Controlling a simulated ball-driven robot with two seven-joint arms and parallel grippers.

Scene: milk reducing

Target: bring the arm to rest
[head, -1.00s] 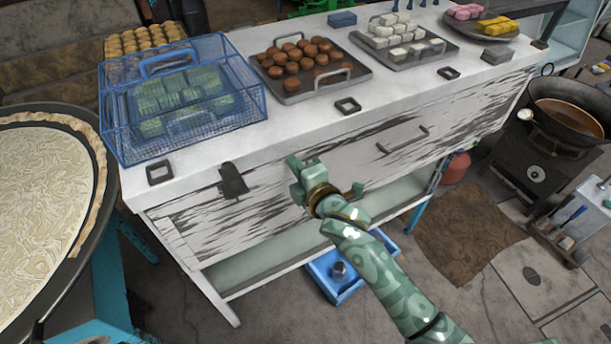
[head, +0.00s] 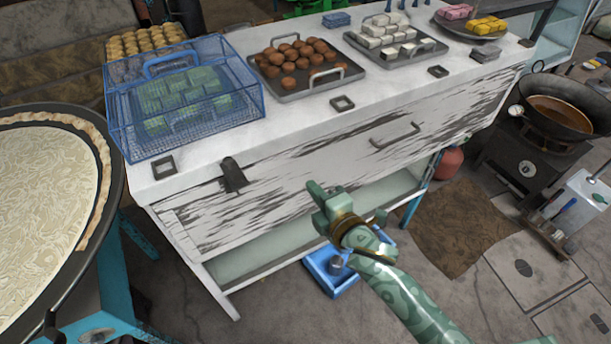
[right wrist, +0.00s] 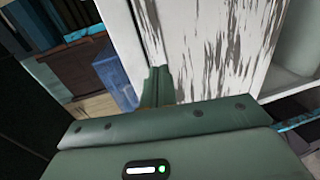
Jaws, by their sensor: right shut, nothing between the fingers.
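My right arm comes in from the lower right of the head view. Its green patterned gripper (head: 318,205) is in front of the white worn cabinet (head: 290,185), apart from the trays on top. The fingers are shut and hold nothing. In the right wrist view, the shut green fingers (right wrist: 157,86) show against the white worn cabinet side (right wrist: 205,50). I cannot tell from the views how wide the gap to the cabinet is. My left gripper is not in view.
On the cabinet top are a blue mesh basket (head: 185,125), a tray of brown sweets (head: 330,80) and a tray of white pieces (head: 424,52). A blue bin (head: 335,284) is on the floor below. A large round pan (head: 118,190) is at left, a wok (head: 590,128) at right.

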